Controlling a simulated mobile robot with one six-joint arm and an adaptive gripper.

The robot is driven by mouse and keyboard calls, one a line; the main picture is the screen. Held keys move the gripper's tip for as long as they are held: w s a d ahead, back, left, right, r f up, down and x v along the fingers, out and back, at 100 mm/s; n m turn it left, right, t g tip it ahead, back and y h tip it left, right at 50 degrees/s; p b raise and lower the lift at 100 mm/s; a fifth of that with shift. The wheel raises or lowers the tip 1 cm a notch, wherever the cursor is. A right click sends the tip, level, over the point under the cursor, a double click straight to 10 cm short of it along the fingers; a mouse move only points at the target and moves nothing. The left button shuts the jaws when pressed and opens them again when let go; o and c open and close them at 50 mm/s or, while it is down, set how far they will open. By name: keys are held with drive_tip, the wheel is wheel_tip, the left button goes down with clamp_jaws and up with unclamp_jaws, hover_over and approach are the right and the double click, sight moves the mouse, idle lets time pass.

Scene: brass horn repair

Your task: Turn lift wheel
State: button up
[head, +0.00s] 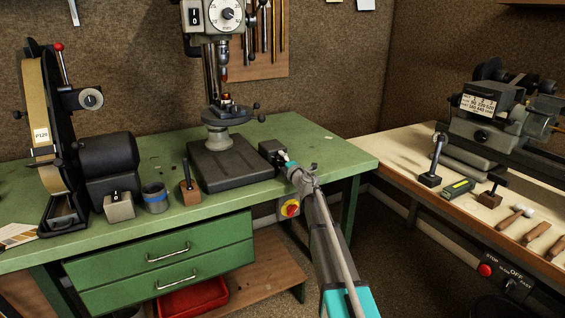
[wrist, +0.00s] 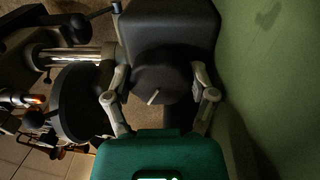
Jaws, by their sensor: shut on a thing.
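The lift wheel looks like a round dark knob with a short pale line on its face (wrist: 155,75). It sits in front of a dark block in the wrist view. My gripper (wrist: 158,78) has one finger on each side of the knob and is shut on it. In the head view my gripper (head: 287,163) is at a small dark box (head: 270,149) at the right of the green bench (head: 320,150). There the knob is hidden by my gripper.
The drill press base (head: 230,168) is just left of the box, with its column and head (head: 223,17) above. A red and yellow switch (head: 289,208) is on the bench front below my gripper. A wooden bench with a lathe (head: 490,110) stands at the right.

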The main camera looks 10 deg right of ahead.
drive_tip(key=shift+m, duration=0.7)
